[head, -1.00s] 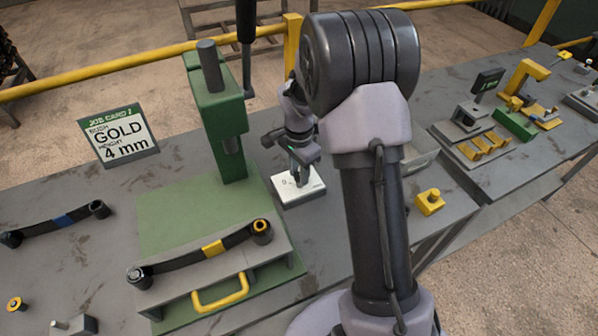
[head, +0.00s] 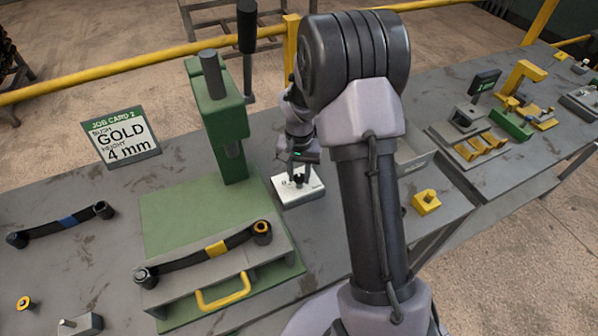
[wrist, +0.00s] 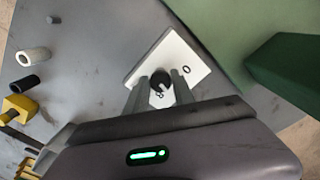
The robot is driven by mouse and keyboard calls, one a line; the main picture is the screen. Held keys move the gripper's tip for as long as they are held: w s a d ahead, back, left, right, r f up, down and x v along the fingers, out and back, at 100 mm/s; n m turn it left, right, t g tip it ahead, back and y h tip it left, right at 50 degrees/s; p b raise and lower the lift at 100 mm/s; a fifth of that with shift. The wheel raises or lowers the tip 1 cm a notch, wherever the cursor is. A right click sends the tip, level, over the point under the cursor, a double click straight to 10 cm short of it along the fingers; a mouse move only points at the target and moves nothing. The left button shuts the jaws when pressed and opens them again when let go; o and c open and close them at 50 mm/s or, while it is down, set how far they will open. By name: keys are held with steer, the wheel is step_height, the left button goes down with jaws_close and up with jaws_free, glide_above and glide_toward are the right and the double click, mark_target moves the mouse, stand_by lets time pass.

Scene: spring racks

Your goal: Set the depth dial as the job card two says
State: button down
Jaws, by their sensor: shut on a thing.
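The depth dial is a white plate (head: 289,193) with a dark round knob (wrist: 160,79), on the bench right of the green press. In the wrist view, a 0 and what looks like an 8 show on the plate; other marks are hidden or too small. My gripper (wrist: 158,84) is shut on the knob, one finger on each side. The knob has a light notch, but I cannot tell its exact setting.
The green press (head: 217,120) stands close left of the dial. A spring arm with a yellow band (head: 214,249) lies on its front fixture. A blue-banded arm (head: 62,223) lies left. A yellow block (head: 426,202) sits right of my arm.

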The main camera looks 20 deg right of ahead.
mark_target(299, 178)
steer(key=shift+n, duration=0.7)
steer(key=c, duration=1.1)
jaws_free()
steer(key=shift+o, duration=0.2)
step_height(299, 178, up, 18)
steer(key=p, duration=0.5)
steer(key=shift+f, duration=0.25)
